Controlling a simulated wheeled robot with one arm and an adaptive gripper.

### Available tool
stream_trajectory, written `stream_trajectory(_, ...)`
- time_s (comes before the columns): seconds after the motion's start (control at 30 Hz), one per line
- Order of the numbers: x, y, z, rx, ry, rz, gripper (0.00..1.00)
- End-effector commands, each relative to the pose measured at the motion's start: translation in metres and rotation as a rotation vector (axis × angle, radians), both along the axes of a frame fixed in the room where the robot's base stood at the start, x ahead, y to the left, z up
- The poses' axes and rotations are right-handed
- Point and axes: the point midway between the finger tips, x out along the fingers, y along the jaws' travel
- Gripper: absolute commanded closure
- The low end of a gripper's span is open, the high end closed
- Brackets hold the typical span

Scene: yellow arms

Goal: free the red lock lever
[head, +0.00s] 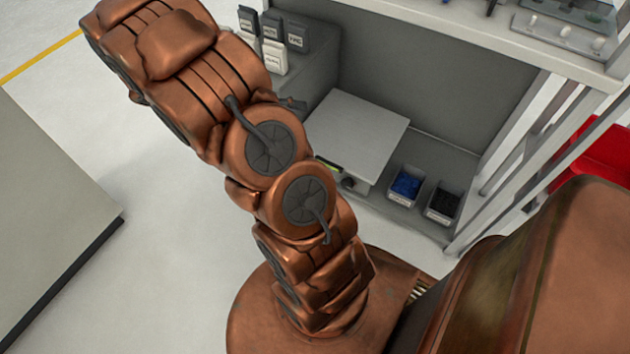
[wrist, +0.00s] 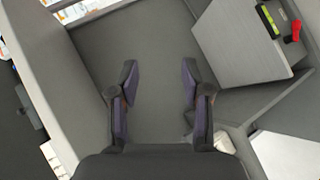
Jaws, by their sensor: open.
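The red lock lever (wrist: 294,31) shows at the upper right of the wrist view, at the edge of a light grey panel (wrist: 245,45). It stands beside a yellow-green strip with a dark middle (wrist: 268,20). In the head view the same panel (head: 357,135) and strip (head: 328,166) show, but I cannot make out the red lever there. My gripper (wrist: 158,68) is open and empty, its two dark fingers spread over a bare grey surface. The lever is apart from it, to the right. In the head view my copper arm hides most of the gripper.
A bin of blue parts (head: 406,187) and a bin of dark parts (head: 443,204) stand right of the panel. Several dark boxes and a white box (head: 274,57) sit on the ledge behind. A shelf (head: 480,32) overhangs the bay.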

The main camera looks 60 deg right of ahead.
Motion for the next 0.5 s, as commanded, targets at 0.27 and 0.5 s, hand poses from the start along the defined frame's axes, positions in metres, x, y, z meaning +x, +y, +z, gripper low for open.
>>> stream_trajectory(0.27, 0.026, -0.047, -0.108, -0.173, -0.022, 0.030, 0.52)
stream_trajectory(0.5, 0.044, -0.078, -0.204, -0.285, -0.071, 0.083, 0.52)
